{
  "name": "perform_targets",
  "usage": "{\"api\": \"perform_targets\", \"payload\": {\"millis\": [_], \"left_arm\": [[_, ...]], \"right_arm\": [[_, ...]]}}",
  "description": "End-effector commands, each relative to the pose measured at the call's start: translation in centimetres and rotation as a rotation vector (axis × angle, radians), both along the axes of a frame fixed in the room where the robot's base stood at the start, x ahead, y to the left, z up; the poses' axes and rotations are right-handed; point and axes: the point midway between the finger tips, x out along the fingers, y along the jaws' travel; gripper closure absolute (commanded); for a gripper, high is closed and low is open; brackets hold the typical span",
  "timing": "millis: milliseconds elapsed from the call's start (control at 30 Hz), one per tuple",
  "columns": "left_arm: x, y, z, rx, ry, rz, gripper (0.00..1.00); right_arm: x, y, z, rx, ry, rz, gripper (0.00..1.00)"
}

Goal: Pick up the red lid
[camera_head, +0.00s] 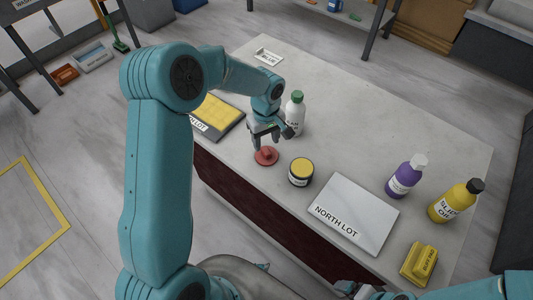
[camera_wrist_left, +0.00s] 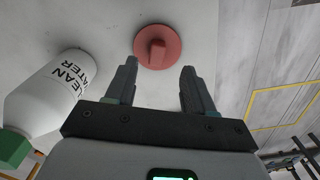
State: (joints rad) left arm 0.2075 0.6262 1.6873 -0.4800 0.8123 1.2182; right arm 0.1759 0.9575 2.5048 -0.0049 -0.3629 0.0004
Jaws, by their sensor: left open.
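The red lid (camera_head: 266,156) lies flat on the slab near its front left edge. It is a round disc with a raised handle bar, and it also shows at the top of the left wrist view (camera_wrist_left: 158,47). My left gripper (camera_head: 273,140) is just above and beside the lid, pointing down. In the left wrist view its two fingers (camera_wrist_left: 156,88) are apart with nothing between them, and the lid is just beyond their tips. My right arm shows at the bottom right of the head view, and its gripper jaws cannot be made out clearly.
A white bottle with a green cap (camera_head: 295,115) stands close to my left gripper. A yellow-topped jar (camera_head: 301,172) is right of the lid. A NORTH LOT board (camera_head: 370,205), purple bottle (camera_head: 405,178), yellow bottle (camera_head: 453,203) and yellow block (camera_head: 420,264) are farther right. The slab's back middle (camera_head: 370,120) is clear.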

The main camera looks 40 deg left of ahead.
Motion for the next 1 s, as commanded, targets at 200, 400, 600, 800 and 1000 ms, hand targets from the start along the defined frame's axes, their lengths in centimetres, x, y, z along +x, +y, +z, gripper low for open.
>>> {"api": "perform_targets", "payload": {"millis": [200,400,600,800,1000], "left_arm": [[0.4,0.2,-3.0,-0.001,0.005,0.001,0.47],[0.5,0.2,-5.2,0.000,0.002,0.000,0.47],[0.5,0.2,-5.3,0.000,0.000,0.000,0.47],[0.5,0.2,-5.2,0.000,0.001,0.000,1.00],[0.5,0.2,-5.2,0.000,0.001,0.000,1.00]], "right_arm": [[0.0,0.0,0.9,0.000,0.000,0.000,0.06],[0.0,0.0,1.0,0.000,0.000,0.000,0.06],[0.0,0.0,0.9,0.000,0.000,0.000,0.06],[0.0,0.0,0.9,0.000,0.000,0.000,0.06],[0.0,0.0,0.9,0.000,0.000,0.000,0.06]]}}
